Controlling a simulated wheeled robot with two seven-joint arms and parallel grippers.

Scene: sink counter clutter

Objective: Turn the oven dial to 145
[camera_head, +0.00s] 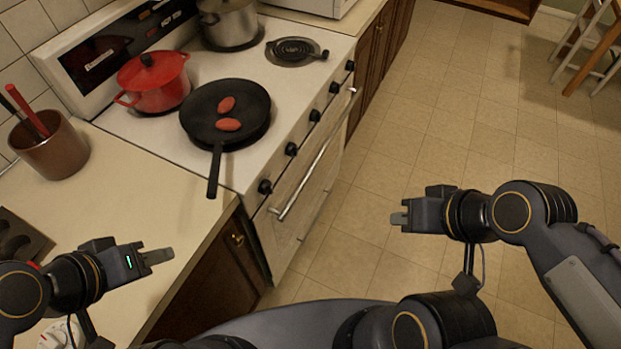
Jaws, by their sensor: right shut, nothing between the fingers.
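The white stove (215,165) stands at the upper middle, with a row of several black knobs along its front edge. The nearest black knob (265,187) is at the stove's near corner, and another black knob (291,149) is just beyond it. The oven door handle (310,165) runs below them. No numbers are readable on the knobs. My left gripper (160,257) is over the counter, away from the knobs; its finger gap is not visible. My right gripper (399,218) is shut and empty over the floor, right of the oven door.
A black frying pan (255,112) with two reddish pieces, a red pot (165,92) and a steel pot (230,25) stand on the stove. The pan's handle overhangs the counter. A white dial (58,336) with red marks is partly hidden at bottom left.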

